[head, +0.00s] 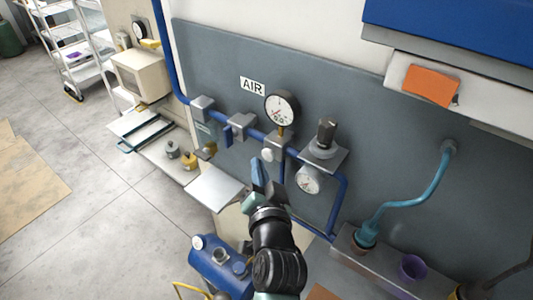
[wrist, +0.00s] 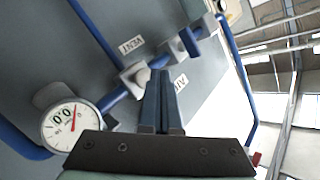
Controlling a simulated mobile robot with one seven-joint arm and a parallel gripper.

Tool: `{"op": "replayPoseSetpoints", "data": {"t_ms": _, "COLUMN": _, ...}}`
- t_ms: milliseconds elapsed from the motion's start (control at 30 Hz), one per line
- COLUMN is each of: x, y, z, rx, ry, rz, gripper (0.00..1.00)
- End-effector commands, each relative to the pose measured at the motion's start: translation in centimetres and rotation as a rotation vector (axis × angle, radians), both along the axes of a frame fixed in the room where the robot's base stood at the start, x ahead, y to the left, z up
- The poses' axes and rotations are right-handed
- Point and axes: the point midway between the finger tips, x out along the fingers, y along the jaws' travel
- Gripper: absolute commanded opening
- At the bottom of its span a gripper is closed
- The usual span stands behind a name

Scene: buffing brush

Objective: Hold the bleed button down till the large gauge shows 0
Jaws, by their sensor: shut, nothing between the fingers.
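The large gauge (head: 282,107) is a round white dial with a dark rim above the blue pipe. It also shows upside down in the wrist view (wrist: 68,125), with a red needle and a readout that looks like 0.0. My gripper (head: 257,168) is shut and empty, in front of the panel below the pipe. In the wrist view its fingertips (wrist: 162,73) lie together near a grey pipe block (wrist: 134,76). A pale round knob (head: 267,154) under the pipe may be the bleed button. I cannot tell whether my fingertips touch it.
A smaller gauge (head: 308,181) and a regulator with a dark knob (head: 326,131) are on the right. A grey plate (head: 214,187) juts out left of my gripper. A blue tank (head: 221,268) stands below. A VENT label (wrist: 131,47) shows beside the pipe.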

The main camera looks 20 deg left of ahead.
Motion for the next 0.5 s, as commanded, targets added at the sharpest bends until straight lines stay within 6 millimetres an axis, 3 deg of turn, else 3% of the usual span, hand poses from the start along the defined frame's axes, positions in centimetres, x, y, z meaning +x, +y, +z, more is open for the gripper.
{"op": "replayPoseSetpoints", "data": {"t_ms": 267, "x": -0.1, "y": 0.1, "z": 0.0, "rx": 0.000, "ry": 0.000, "rz": 0.001, "gripper": 0.00}}
{"op": "replayPoseSetpoints", "data": {"t_ms": 500, "x": -2.0, "y": 0.8, "z": 0.1, "rx": -0.001, "ry": 0.002, "rz": 0.002, "gripper": 0.00}}
